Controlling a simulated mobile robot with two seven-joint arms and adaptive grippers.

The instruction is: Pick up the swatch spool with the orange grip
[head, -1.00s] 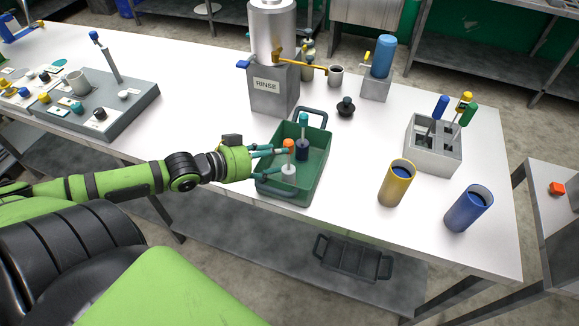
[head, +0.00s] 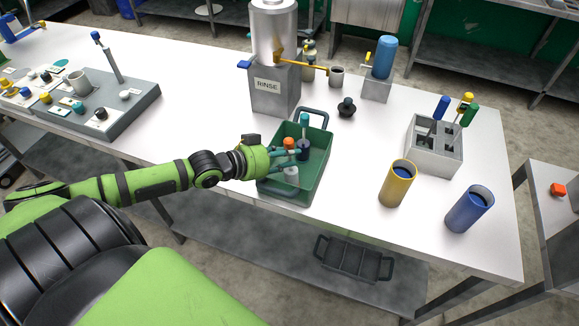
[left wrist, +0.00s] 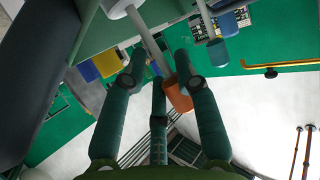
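The swatch spool has an orange grip (head: 289,143), a thin stem and a white body (head: 291,175). It stands in the green tray (head: 318,178). My left gripper (head: 284,156) reaches over the tray's left wall, its fingers at the stem and grip. In the left wrist view the orange grip (left wrist: 178,94) lies between the spread fingers, close to the middle one; the fingers look open, not closed on it. The white body (left wrist: 118,8) is at that view's top edge. My right gripper is not in view.
A second spool with a teal grip (head: 304,119) and dark blue body (head: 303,150) stands close behind in the tray. The rinse station (head: 272,85) is behind the tray. A yellow cup (head: 397,187) and a blue cup (head: 468,210) stand to the right.

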